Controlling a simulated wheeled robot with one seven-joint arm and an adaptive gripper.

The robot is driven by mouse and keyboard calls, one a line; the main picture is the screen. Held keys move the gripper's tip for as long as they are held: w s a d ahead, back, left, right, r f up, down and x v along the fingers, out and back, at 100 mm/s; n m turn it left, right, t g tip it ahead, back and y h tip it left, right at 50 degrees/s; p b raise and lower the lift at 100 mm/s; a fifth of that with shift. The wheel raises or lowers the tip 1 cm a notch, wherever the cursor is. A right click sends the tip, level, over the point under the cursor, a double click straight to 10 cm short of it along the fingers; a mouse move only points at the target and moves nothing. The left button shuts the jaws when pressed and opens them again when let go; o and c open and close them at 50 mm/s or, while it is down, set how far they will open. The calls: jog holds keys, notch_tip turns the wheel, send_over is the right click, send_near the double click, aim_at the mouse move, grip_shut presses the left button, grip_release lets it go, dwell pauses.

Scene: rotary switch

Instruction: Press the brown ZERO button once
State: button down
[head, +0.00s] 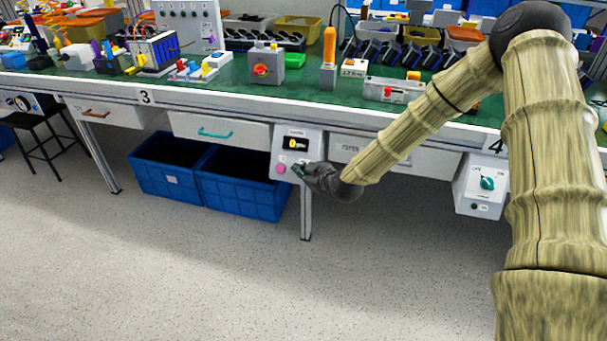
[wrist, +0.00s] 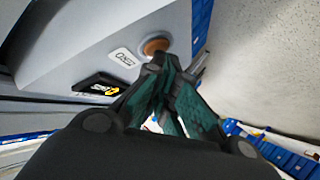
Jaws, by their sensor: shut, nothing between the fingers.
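The brown button (wrist: 155,46) is round and sits on a pale grey control box in the wrist view, beside a white label (wrist: 123,57) that appears to read ZERO. My gripper (wrist: 165,64) is shut and empty, its fingertips right at the button's lower edge in the picture. I cannot tell whether they touch it. In the head view the grey control box (head: 288,149) hangs under the bench front, and my gripper (head: 296,169) is at its lower right face. The brown button is hidden or too small to make out there.
The box also carries a dark display (head: 296,144) with yellow digits and a pink button (head: 281,168) left of my gripper. Blue crates (head: 240,197) stand below the bench. Another switch box (head: 482,190) hangs to the right. The floor in front is clear.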

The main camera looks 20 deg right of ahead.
dwell(0.4)
jog(key=shift+s+a+r+p, duration=0.35)
jog(key=shift+s+r+p, duration=0.05)
jog(key=shift+s+p, duration=0.2)
jog(key=s+a+r+p, duration=0.2)
jog(key=s, duration=0.1)
jog(key=shift+s+a+r, duration=0.2)
jog(key=shift+s+a, duration=0.05)
jog(key=shift+s, duration=0.05)
dwell(0.5)
dwell(0.6)
